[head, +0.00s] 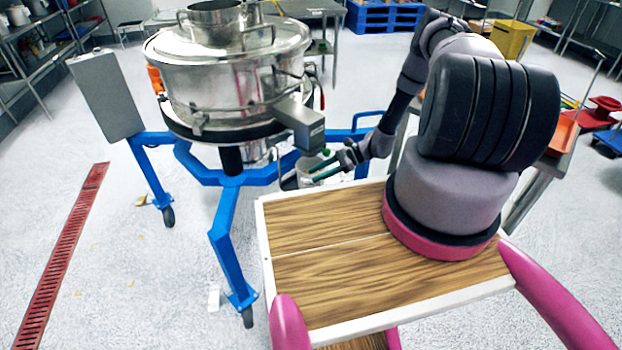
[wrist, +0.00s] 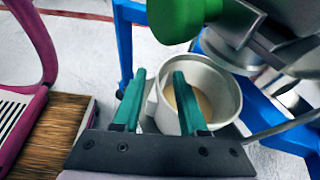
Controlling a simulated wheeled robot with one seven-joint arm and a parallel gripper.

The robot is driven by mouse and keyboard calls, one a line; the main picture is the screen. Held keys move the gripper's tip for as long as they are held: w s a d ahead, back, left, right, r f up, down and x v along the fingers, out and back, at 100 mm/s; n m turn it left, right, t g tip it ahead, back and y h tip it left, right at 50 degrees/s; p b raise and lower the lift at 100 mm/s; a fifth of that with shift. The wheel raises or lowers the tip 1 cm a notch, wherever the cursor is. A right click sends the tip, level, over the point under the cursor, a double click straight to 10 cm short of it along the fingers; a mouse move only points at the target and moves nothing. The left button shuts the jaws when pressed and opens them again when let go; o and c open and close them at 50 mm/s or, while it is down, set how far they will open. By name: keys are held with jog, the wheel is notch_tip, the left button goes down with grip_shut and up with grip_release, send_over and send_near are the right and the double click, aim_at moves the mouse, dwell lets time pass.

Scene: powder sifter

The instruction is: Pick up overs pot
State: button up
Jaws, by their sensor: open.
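The overs pot (wrist: 229,87) is a round silver metal pot with tan material inside. In the wrist view it sits just beyond my gripper (wrist: 158,80), under a sifter spout. My gripper is open with green fingers. The left finger is outside the pot's near-left side, and the right finger overlaps the pot's opening in the picture. A handle-like part (wrist: 150,105) shows between the fingers; contact cannot be told. In the head view the pot (head: 305,178) is small and partly hidden by my gripper (head: 318,168), below the sifter's outlet.
The round steel sifter (head: 235,85) stands on a blue wheeled frame (head: 222,225) close to the pot. A green knob (wrist: 185,18) and the spout hang above the pot in the wrist view. My wooden deck is empty. Open floor lies left, with a red drain grate (head: 68,255).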

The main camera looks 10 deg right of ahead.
jog(key=shift+c, duration=0.4)
grip_shut()
dwell(1.0)
